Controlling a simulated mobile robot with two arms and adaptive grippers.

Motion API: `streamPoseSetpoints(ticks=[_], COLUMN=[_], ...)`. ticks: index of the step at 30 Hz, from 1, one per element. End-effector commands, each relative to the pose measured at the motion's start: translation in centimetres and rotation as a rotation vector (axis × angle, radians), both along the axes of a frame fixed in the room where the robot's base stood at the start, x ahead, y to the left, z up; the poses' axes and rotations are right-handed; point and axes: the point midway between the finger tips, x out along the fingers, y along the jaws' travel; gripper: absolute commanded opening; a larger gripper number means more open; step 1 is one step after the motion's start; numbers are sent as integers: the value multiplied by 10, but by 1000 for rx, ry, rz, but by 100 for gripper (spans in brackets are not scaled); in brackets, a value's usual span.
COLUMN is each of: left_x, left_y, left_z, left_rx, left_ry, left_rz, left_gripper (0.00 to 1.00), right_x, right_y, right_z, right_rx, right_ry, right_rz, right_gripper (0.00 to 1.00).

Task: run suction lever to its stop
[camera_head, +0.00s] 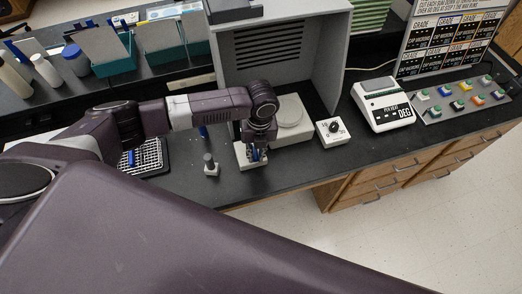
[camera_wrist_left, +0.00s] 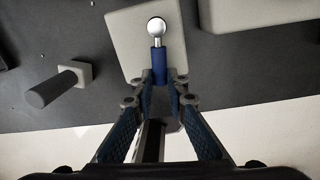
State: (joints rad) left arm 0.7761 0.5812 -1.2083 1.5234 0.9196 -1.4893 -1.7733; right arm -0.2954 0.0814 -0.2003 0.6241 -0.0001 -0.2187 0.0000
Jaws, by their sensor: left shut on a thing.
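The suction lever (camera_wrist_left: 158,62) is a blue stem with a shiny round knob on top. It rises from a pale base block (camera_wrist_left: 125,40) in the left wrist view. The same block (camera_head: 241,163) shows in the head view, at the front of the black bench. My left gripper (camera_wrist_left: 160,85) is shut on the blue stem below the knob. In the head view my left gripper (camera_head: 252,152) reaches down over the block and hides most of the lever. The slot or stop is not visible. My right gripper is in neither view.
A short grey post on a white base (camera_head: 211,166) stands left of the block. A grey hood (camera_head: 335,60) stands behind, with a round pale plate (camera_head: 290,112) under it. A white dial box (camera_head: 332,131) and a meter (camera_head: 382,104) sit to the right. The bench's front edge is close.

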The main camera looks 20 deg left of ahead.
Motion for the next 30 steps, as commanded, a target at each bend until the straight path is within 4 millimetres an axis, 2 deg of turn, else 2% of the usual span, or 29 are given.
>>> streamPoseSetpoints(ticks=[1,4,12,17,30], left_x=[-1,-3,-5,-5,-5], left_y=[2,7,15,18,20], left_z=[3,3,2,2,2], left_rx=[0,0,-1,0,0], left_ry=[-2,-3,-4,-5,-5], left_rz=[-41,-116,-267,-314,-340], left_gripper=[0,0,0,0,0], right_x=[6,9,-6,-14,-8], right_y=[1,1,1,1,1], right_z=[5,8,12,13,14], right_rx=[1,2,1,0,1], right_ry=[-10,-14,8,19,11], right_rz=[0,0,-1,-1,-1], right_gripper=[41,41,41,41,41])
